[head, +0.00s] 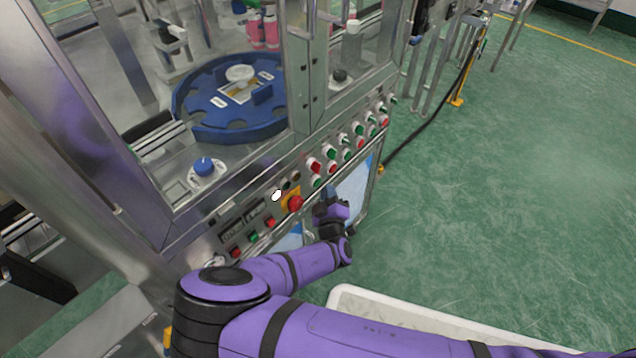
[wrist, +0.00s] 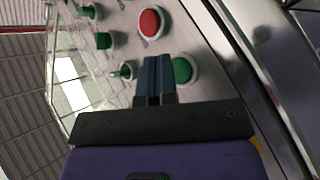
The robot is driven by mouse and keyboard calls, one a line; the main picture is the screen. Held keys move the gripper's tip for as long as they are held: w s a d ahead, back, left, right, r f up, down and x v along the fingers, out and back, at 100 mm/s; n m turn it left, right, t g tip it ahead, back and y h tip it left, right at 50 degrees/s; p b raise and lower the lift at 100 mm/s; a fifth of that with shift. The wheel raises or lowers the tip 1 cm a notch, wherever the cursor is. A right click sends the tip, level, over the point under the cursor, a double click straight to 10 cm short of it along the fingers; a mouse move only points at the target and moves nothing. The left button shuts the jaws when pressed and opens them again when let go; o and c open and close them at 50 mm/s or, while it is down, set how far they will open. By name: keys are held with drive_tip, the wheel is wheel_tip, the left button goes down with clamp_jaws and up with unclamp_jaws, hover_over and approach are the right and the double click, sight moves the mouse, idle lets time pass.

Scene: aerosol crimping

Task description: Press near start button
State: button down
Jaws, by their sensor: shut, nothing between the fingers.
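The machine's sloped control panel carries red and green buttons. In the wrist view, a round green button (wrist: 182,70) in a white collar sits just right of my fingertips, and a red button (wrist: 150,22) is above them. My gripper (wrist: 157,62) is shut and empty, its blue fingers side by side pointing at the panel between these buttons. I cannot tell whether the fingertips touch the panel. In the head view, my gripper (head: 328,193) is in front of the panel, near a green button (head: 317,182) and right of the red emergency stop (head: 295,203) on its yellow plate.
Green selector knobs (wrist: 103,40) stand out from the panel left of the fingers. A blue rotary table (head: 222,127) is behind the machine's clear guard. A white-rimmed container (head: 345,296) is below my arm. Open green floor (head: 520,180) extends to the right.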

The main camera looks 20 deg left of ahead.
drive_tip(key=shift+w+a, duration=0.15)
drive_tip(key=shift+a, duration=0.1)
idle(0.7)
drive_tip(key=shift+a, duration=0.15)
drive_tip(key=shift+w+a, duration=0.2)
drive_tip(key=shift+a, duration=0.15)
idle(1.0)
drive_tip(key=shift+s+d, duration=0.35)
drive_tip(key=shift+d, duration=0.35)
drive_tip(key=d, duration=0.1)
drive_tip(key=s+d, duration=0.1)
drive_tip(key=d, duration=0.1)
drive_tip(key=s+d, duration=0.1)
drive_tip(key=shift+d, duration=0.35)
drive_tip(key=shift+w+r, duration=0.1)
idle(0.7)
